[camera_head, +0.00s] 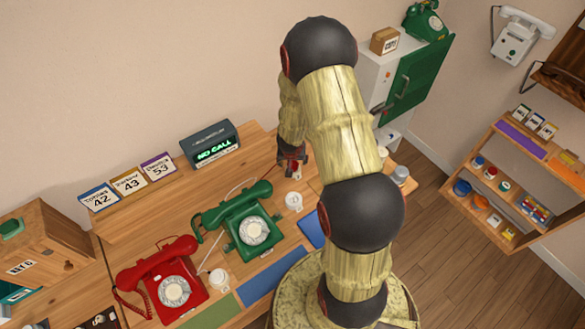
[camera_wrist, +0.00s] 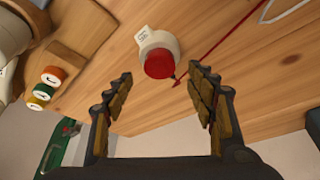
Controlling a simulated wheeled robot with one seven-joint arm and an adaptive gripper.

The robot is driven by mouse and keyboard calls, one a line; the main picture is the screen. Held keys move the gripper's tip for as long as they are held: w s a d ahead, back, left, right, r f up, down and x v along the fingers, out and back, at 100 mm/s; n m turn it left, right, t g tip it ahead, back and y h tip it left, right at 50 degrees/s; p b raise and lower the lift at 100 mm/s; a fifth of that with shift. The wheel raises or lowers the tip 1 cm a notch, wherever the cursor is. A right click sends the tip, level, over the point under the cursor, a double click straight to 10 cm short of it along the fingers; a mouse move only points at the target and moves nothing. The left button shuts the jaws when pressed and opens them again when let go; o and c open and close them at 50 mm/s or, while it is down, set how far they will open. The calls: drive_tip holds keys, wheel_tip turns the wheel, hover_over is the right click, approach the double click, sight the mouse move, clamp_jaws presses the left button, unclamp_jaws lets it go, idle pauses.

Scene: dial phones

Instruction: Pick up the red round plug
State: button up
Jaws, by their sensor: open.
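The red round plug (camera_wrist: 159,64) shows in the wrist view as a red disc on a white round body with a small white tag. It sits at the wooden desk surface, with a thin red cord beside it. My gripper (camera_wrist: 160,77) is open, with one finger on each side of the plug's lower part in the picture. Nothing is held between the fingers, and contact cannot be told. In the head view my gripper (camera_head: 291,158) is low over the desk, where a small patch of red shows; the plug is mostly hidden there.
A green phone (camera_head: 250,228) and a red phone (camera_head: 172,288) stand to the left, in front of a "NO CALL" display (camera_head: 210,147). A white round piece (camera_head: 293,201) lies near my gripper.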

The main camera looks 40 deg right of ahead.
sight(293, 164)
drive_tip(key=b+x, duration=0.1)
drive_tip(key=x, duration=0.2)
drive_tip(key=shift+f, duration=0.2)
drive_tip(key=shift+c, duration=1.2)
drive_tip(key=c, duration=0.8)
drive_tip(key=shift+c, duration=0.4)
